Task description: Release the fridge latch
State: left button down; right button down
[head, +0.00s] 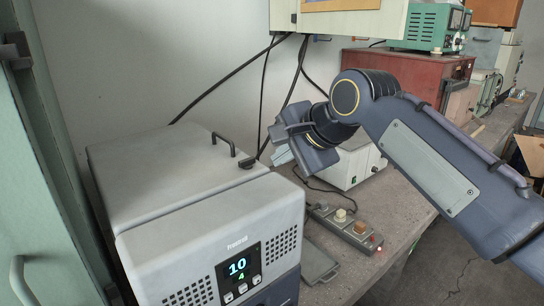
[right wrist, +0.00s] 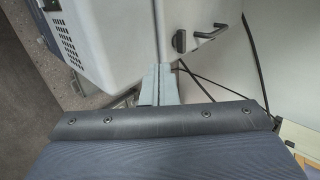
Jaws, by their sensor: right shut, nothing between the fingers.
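The fridge (head: 205,215) is a pale grey box with a lit display reading 10 and 4. It stands at the left of the bench with its lid (head: 165,165) down. A black bar handle (head: 223,143) stands on the lid, and a small dark latch (head: 247,162) sits at the lid's edge. The right wrist view also shows the latch (right wrist: 179,41) and the handle (right wrist: 212,32). My right gripper (head: 276,152) is shut and empty, to the right of the latch and apart from it. Its fingers (right wrist: 162,75) point toward the fridge. My left gripper is out of view.
A power strip (head: 343,228) and a white instrument (head: 350,165) stand right of the fridge. Black cables (head: 262,95) hang behind it. A wall cabinet (head: 345,20) is above, and a green cabinet (head: 35,160) is at the left.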

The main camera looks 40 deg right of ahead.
aim_at(245, 169)
jog(key=x, duration=0.9)
jog(key=shift+a, duration=0.1)
jog(key=shift+w+a+r+p, duration=0.1)
jog(key=shift+w+p, duration=0.05)
jog(key=shift+w, duration=0.45)
jog(key=shift+w+r+p, duration=0.1)
jog(key=shift+w+p, duration=0.05)
jog(key=shift+w, duration=1)
jog(key=shift+w+a, duration=0.1)
